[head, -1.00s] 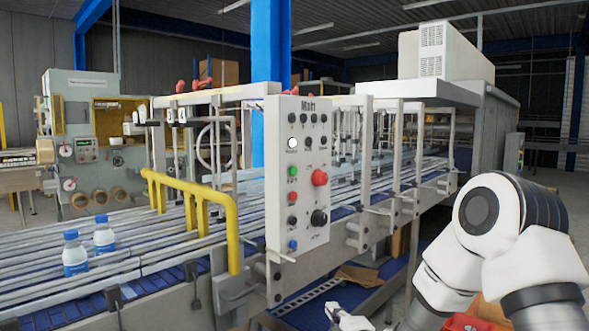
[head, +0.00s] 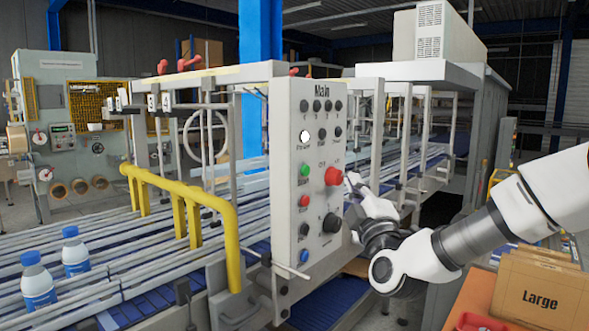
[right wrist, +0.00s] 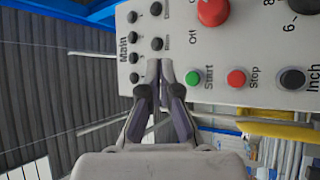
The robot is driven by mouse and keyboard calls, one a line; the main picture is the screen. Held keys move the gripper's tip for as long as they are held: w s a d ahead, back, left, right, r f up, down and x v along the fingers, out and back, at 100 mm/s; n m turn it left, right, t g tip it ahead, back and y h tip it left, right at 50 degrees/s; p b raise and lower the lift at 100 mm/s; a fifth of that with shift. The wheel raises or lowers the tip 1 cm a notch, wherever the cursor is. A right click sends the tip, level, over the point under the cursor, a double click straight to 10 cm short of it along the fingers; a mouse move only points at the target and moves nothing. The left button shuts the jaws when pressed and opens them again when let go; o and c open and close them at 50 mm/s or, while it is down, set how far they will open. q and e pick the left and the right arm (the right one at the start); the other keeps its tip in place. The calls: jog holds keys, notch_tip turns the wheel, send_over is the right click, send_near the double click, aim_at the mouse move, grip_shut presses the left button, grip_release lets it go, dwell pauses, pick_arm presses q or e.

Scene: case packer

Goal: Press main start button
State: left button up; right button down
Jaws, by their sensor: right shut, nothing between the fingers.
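The Main control panel (head: 318,215) is an upright light-grey board on the front of the machine. Its green Start button (head: 305,171) shows unobstructed in the head view. In the right wrist view the green Start button (right wrist: 193,78) lies just right of my fingertips. My right gripper (head: 352,182) is shut and empty, close to the panel beside the large red Off button (head: 333,176). In the right wrist view the right gripper (right wrist: 160,68) points at the panel, its tips between the black knobs and Start. Contact with the panel cannot be told. My left gripper is out of view.
The red Stop button (head: 304,201) sits below Start, with a large black knob (head: 331,222) and a blue button (head: 304,256) lower. A yellow rail (head: 205,198) stands left of the panel. Cardboard marked Large (head: 540,297) is at the lower right.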

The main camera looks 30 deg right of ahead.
aim_at(305, 171)
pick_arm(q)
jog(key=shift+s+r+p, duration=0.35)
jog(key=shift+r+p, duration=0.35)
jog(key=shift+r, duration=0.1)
pick_arm(e)
jog(key=w+a, duration=0.3)
jog(key=w, duration=0.4)
jog(key=shift+a+r, duration=0.25)
jog(key=shift+w, duration=0.15)
dwell(0.7)
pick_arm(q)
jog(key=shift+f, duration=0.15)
pick_arm(e)
jog(key=shift+w+a+h, duration=0.2)
jog(key=shift+w+h, duration=0.05)
jog(key=shift+h, duration=0.05)
